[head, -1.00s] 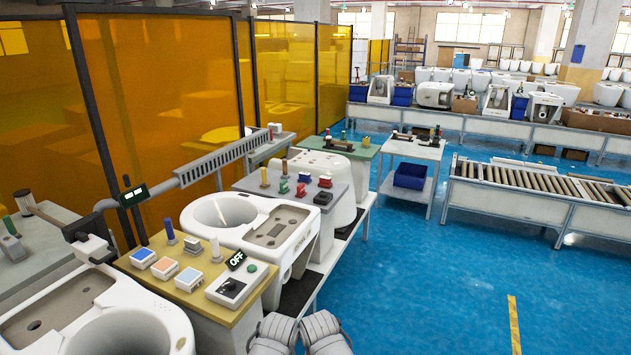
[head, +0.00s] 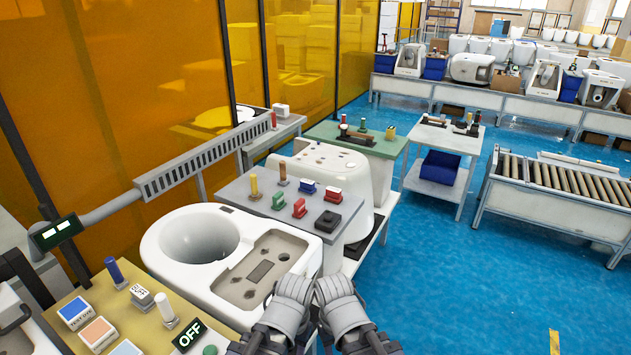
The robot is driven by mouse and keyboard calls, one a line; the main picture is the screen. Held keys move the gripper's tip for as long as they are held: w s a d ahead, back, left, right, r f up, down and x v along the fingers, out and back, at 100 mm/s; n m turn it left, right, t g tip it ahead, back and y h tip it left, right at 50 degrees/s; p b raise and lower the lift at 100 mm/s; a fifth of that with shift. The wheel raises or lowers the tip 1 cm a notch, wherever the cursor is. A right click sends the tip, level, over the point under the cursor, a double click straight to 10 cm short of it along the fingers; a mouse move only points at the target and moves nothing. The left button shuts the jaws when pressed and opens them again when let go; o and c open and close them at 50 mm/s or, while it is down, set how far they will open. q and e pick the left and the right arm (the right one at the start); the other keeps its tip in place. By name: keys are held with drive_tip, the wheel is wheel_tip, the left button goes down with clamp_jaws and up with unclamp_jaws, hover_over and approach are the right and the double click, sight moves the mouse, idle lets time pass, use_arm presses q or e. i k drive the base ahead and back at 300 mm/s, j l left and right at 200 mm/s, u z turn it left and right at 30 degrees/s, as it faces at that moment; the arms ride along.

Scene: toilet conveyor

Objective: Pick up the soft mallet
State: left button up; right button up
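I cannot single out the soft mallet for sure. On the green-topped table (head: 376,150) in the head view lies a small dark brown tool (head: 358,137), too small to tell its kind. More small dark tools (head: 470,127) are on the white cart (head: 437,140) behind it. My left gripper (head: 290,300) and my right gripper (head: 336,298) are side by side at the bottom middle, in front of the near white toilet bowl. Their fingers are not clear, and nothing shows held in them. Both are far from the tables with tools.
The near toilet (head: 178,262) and a yellow-topped table (head: 85,290) stand at left. A roller conveyor (head: 565,185) is at right. Blue floor (head: 450,280) is open between.

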sight(344, 131)
drive_tip(key=i, duration=0.6)
drive_tip(key=k, duration=0.3)
drive_tip(key=l+u, duration=0.15)
drive_tip(key=l, duration=0.15)
drive_tip(key=i+l+u, duration=0.25)
drive_tip(key=i+l, duration=0.15)
drive_tip(key=l, duration=0.25)
drive_tip(key=i+l+u, duration=0.1)
drive_tip(key=l, duration=0.2)
drive_tip(key=i+l+u, duration=0.15)
drive_tip(key=l, duration=0.2)
drive_tip(key=i+l+u, duration=0.1)
drive_tip(key=l, duration=0.3)
drive_tip(key=i+l+u, duration=0.15)
drive_tip(key=l, duration=0.25)
drive_tip(key=i+l+u, duration=0.1)
drive_tip(key=l, duration=0.3)
drive_tip(key=i+l+u, duration=0.15)
drive_tip(key=u, duration=0.45)
drive_tip(key=l+u, duration=0.3)
drive_tip(key=l, duration=0.25)
drive_tip(key=l+u, duration=0.35)
drive_tip(key=l, duration=0.2)
